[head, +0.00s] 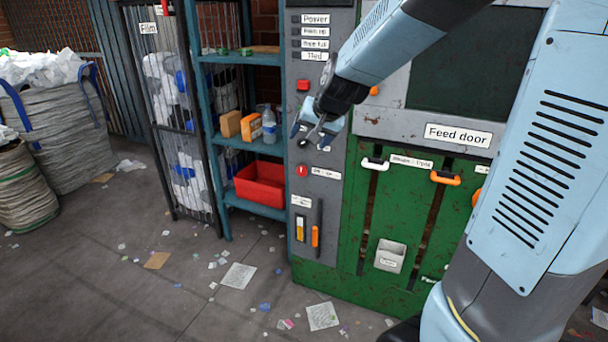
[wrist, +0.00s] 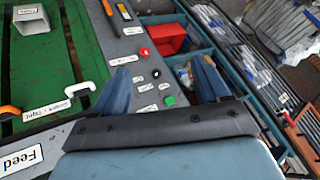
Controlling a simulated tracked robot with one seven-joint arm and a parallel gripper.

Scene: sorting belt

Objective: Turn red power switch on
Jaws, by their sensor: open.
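A round red switch (head: 303,170) with a white mark sits low on the grey control panel (head: 329,205), beside a small label; it also shows in the wrist view (wrist: 144,52). Its setting is too small to tell. My gripper (head: 314,136) is in front of the panel, above the red switch and apart from it. In the wrist view my gripper (wrist: 163,82) is open, its two blue fingers spread with nothing between them. A black knob (wrist: 156,73) and a green button (wrist: 170,100) show beyond the gap between the fingers.
Orange and yellow levers (head: 315,236) are below. A green feed door (head: 335,274) with handles is to the right. A blue shelf (head: 222,150) with a red bin (head: 260,187) stands left. Litter dots the floor.

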